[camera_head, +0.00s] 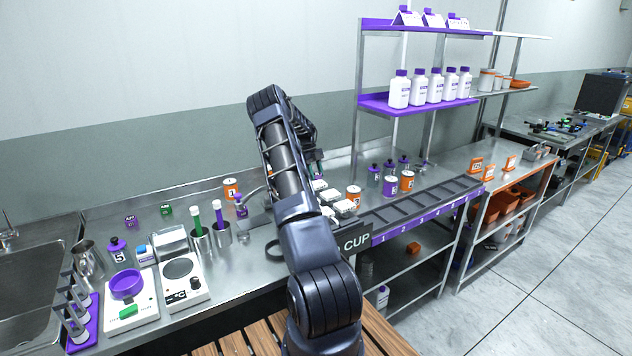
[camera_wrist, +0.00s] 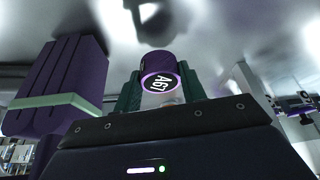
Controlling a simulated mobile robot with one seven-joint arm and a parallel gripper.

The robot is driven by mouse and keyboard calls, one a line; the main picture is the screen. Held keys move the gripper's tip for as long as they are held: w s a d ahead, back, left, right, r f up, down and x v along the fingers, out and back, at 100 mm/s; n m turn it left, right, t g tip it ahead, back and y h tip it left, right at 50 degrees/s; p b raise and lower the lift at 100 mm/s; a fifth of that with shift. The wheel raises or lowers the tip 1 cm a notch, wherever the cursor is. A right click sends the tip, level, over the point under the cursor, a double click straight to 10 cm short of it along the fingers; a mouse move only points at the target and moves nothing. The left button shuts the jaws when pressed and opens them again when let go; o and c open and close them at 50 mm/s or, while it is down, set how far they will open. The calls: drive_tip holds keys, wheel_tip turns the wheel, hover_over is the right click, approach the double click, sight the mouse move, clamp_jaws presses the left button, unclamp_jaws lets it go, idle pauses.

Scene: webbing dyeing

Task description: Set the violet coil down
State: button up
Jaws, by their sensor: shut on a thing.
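A violet round piece with a dark label face (camera_wrist: 157,64), which I take as the violet coil, sits between the two dark green fingers of my gripper (camera_wrist: 160,84) in the wrist view. The fingers are shut on it, and its labelled end faces the camera. In the head view my own arm hides most of the gripper and the coil, above the bench behind the tray rail. I cannot tell whether the coil touches a surface.
A numbered slot rail (camera_head: 420,208) runs along the bench front, right of my arm. White blocks (camera_head: 345,207), jars (camera_head: 390,186) and orange-labelled tins stand close by. Left are a balance with a violet dish (camera_head: 127,284), a hotplate (camera_head: 182,277) and tube cups. A violet shelf (camera_head: 415,103) rises behind.

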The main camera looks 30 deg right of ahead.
drive_tip(key=shift+f, duration=1.9)
drive_tip(key=shift+f, duration=0.15)
drive_tip(key=o, duration=0.9)
drive_tip(key=shift+o, duration=0.2)
drive_tip(key=v, duration=1.2)
drive_tip(key=shift+r, duration=0.2)
